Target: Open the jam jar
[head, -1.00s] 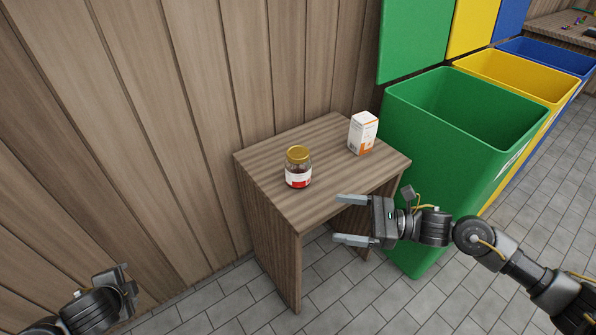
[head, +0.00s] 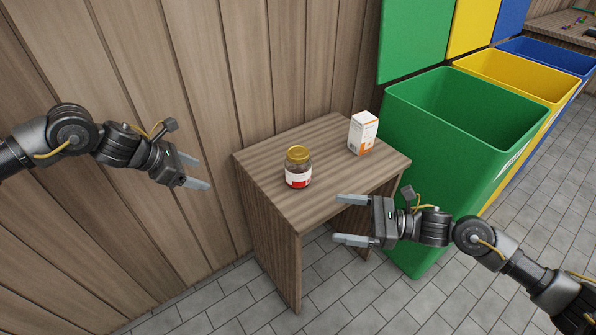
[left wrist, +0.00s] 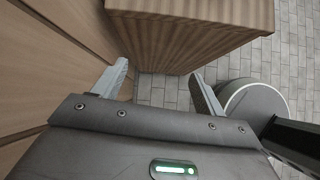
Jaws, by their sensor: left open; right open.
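The jam jar (head: 298,168) stands upright on the small wooden workbench (head: 330,205), with its gold lid (head: 298,154) on top and a white and red label. My left gripper (head: 202,172) is open and empty, left of the bench and apart from the jar. In the left wrist view my left gripper (left wrist: 160,80) shows its two spread fingers, with the bench (left wrist: 190,30) beyond them; the jar is not seen there. My right gripper (head: 345,219) is open and empty, in front of the bench's front edge, to the lower right of the jar.
A white and orange carton (head: 363,133) stands on the bench to the right behind the jar. A green bin (head: 440,150) stands right beside the bench, with yellow (head: 520,75) and blue (head: 550,54) bins beyond. A plank wall (head: 200,70) runs behind the bench.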

